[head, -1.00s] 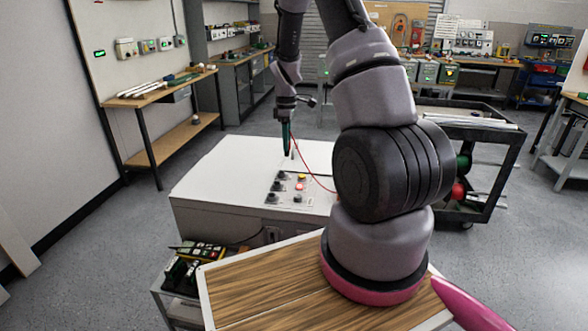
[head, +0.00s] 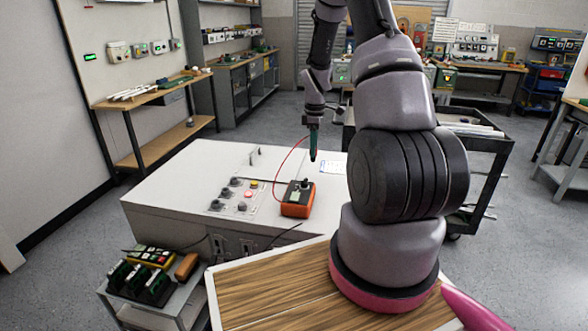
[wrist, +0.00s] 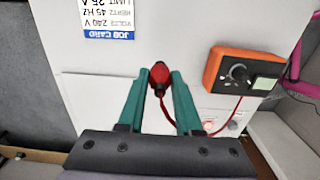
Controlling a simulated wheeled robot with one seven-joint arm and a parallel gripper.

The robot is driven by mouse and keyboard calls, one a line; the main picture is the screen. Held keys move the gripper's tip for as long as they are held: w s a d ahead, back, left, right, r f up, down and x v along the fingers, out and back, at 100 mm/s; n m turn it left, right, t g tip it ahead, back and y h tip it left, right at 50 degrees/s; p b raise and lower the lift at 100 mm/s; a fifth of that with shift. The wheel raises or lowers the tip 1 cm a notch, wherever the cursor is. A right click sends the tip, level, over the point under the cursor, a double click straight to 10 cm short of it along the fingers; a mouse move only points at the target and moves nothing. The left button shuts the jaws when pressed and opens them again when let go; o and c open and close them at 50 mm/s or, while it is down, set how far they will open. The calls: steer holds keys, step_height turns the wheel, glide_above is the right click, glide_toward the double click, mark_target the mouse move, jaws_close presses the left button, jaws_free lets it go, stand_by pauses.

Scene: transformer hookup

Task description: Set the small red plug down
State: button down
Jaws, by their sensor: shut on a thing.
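My gripper (head: 313,152), with green fingers, points down over the white cabinet top, behind the orange box in the head view. In the wrist view its fingers (wrist: 160,82) are shut on the small red plug (wrist: 160,73), which sits between the fingertips. A red cable runs from the plug to the orange box (wrist: 240,72), which also shows in the head view (head: 297,200). The plug is hard to make out in the head view. I cannot tell the exact gap between the plug and the cabinet top.
The cabinet top (head: 190,165) has clear white room left of the gripper. A job card (wrist: 113,18) lies on it. A button panel (head: 237,196) is left of the orange box. A small cart with meters (head: 150,257) and a wooden top (head: 270,300) are in front.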

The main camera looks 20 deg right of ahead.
mark_target(313, 161)
steer(key=shift+f, duration=3.45)
steer(key=shift+f, duration=0.15)
steer(key=c, duration=0.6)
jaws_free()
